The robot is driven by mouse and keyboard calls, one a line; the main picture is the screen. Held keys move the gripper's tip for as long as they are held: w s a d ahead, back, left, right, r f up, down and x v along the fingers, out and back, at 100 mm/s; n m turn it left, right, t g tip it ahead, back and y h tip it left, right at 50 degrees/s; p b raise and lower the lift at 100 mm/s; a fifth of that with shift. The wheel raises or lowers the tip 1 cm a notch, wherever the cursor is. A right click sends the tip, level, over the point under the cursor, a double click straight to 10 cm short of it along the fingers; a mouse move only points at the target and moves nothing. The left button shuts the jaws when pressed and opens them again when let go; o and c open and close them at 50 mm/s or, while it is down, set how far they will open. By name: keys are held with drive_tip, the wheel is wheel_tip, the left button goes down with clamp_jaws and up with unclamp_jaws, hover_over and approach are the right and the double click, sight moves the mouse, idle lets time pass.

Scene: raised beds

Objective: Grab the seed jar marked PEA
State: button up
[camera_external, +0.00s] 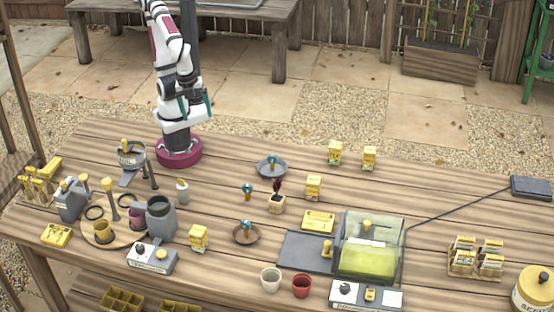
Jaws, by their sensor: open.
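Several small yellow jar-like containers with pale labels stand on the wooden table. Two are at the back, a left one (335,153) and a right one (369,158). One stands near the middle (313,187) and one nearer the front (198,238). The lettering is too small to read, so I cannot tell which is marked PEA. A larger jar with a yellow lid (533,288) stands at the front right corner, partly cut off, with lettering only partly legible. My gripper (196,107), with teal fingers, is open and empty above the back left of the table, apart from all containers.
A clear-lidded box (368,247) stands front right of centre. A grey dish (272,167), a potted seedling (277,202) and two small pots, pale (270,279) and red (302,285), stand around. The left side is crowded; the back right is mostly clear, crossed by a cable.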

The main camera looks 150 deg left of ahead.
drive_tip(key=w+a+f+n+t, duration=0.2)
drive_tip(key=w+a+f+n, duration=0.15)
drive_tip(key=w, duration=0.55)
drive_tip(key=n+t+y, duration=0.7)
drive_tip(key=n+y, duration=0.1)
drive_tip(key=n, duration=0.4)
hover_over(342, 163)
drive_tip(key=s+d, duration=0.9)
drive_tip(key=d, duration=0.1)
drive_tip(key=f, duration=1.2)
drive_tip(key=shift+s+d, duration=0.15)
drive_tip(key=shift+s, duration=0.05)
drive_tip(key=x, duration=1.5)
drive_tip(key=shift+w+r, duration=0.2)
drive_tip(key=shift+r, duration=0.15)
clamp_jaws()
